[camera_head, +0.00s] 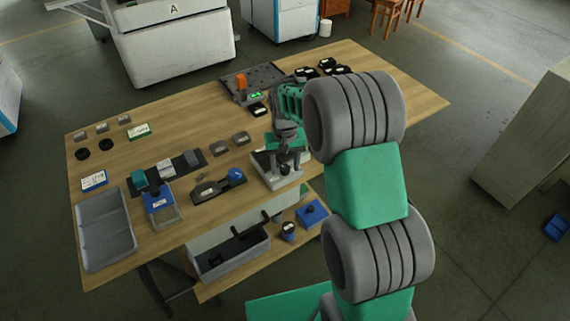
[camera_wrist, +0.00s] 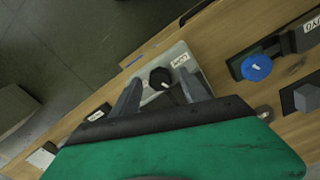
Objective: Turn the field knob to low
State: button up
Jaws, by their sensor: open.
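A black round knob (camera_wrist: 159,77) stands on a pale grey box with small white labels in the wrist view. It has a light pointer mark. It seems to be the field knob, but I cannot read the labels surely. The box (camera_head: 262,163) shows in the head view on the table's near edge, under my gripper, which hides much of it. My gripper (camera_wrist: 163,88) is open, with one finger on each side of the knob in the picture. I cannot tell whether the fingers touch it. In the head view my gripper (camera_head: 287,158) points down.
A dark unit with a blue knob (camera_head: 236,174) stands left of the box; that knob also shows in the wrist view (camera_wrist: 257,68). A blue block (camera_head: 312,213) and grey bin (camera_head: 205,262) sit below. A grey tray (camera_head: 104,228) lies far left. The table's right side (camera_head: 400,85) is clear.

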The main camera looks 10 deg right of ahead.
grip_shut()
dwell(0.4)
jog(key=shift+n, duration=0.3)
jog(key=n, duration=0.3)
jog(key=shift+b, duration=0.3)
jog(key=shift+n, duration=1.9)
grip_release()
jog(key=shift+r, duration=0.1)
